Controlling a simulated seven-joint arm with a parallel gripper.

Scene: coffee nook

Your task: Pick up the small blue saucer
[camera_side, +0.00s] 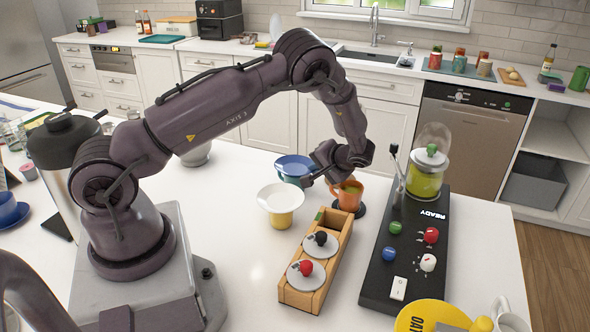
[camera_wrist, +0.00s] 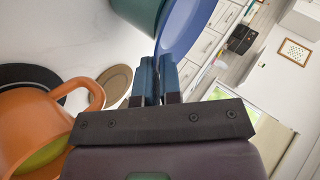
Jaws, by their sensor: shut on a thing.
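The small blue saucer (camera_side: 291,163) lies across the top of a teal cup (camera_side: 293,181) on the white counter in the side view. It also shows edge-on at the top of the wrist view (camera_wrist: 187,22), beside the teal cup (camera_wrist: 137,13). My gripper (camera_side: 309,178) is at the saucer's right edge. In the wrist view my gripper (camera_wrist: 157,70) has its two blue fingertips shut on the saucer's rim. I cannot tell whether the saucer touches the cup.
An orange cup (camera_side: 348,194) stands close to my gripper, on a dark coaster. A white saucer (camera_side: 280,196) on a yellow cup stands nearer the camera. A wooden box (camera_side: 335,240) and a black control panel (camera_side: 377,272) are to the right.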

